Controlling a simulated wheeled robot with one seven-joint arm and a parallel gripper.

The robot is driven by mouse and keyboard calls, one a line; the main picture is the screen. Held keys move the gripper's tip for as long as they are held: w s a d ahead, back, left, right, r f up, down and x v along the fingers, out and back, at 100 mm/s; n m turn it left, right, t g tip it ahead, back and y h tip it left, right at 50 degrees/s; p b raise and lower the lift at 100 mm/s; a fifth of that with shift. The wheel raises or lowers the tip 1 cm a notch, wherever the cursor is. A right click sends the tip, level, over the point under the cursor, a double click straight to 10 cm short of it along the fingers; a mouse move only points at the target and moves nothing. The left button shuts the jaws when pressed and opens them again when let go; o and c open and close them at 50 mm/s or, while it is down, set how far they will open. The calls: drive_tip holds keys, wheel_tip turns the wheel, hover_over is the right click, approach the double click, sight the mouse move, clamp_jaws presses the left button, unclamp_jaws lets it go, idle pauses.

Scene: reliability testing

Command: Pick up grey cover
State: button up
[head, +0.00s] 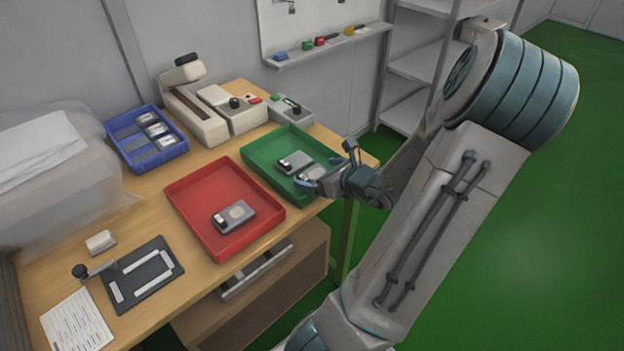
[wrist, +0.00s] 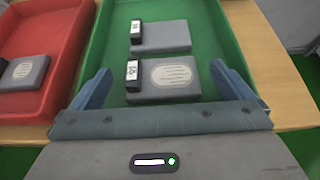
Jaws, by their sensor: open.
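The green tray (wrist: 200,33) holds two flat grey covers with small black-and-white labelled blocks at their left ends. The nearer grey cover (wrist: 185,90) has a pale oval with slots, and the farther grey cover (wrist: 170,36) is plain. In the head view the farther one (head: 294,161) is clear, and the nearer one (head: 313,172) is partly hidden by my gripper. My gripper (wrist: 160,72) is open and empty at the tray's near side, with one blue-grey finger on each side of the nearer cover. Contact with it is not visible.
A red tray (head: 190,215) beside the green one holds another grey cover (head: 232,217) with a pale oval. A blue bin (head: 122,151) with several small parts, beige equipment (head: 192,112) and a dark fixture plate (head: 147,272) stand on the wooden table.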

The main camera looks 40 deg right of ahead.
sight(307, 171)
drive_tip(key=x, duration=0.3)
drive_tip(key=shift+w+f+b, duration=0.1)
drive_tip(key=shift+f+b, duration=0.05)
drive_tip(key=shift+b, duration=0.2)
drive_tip(key=c, duration=0.9)
drive_tip(key=shift+d, duration=0.1)
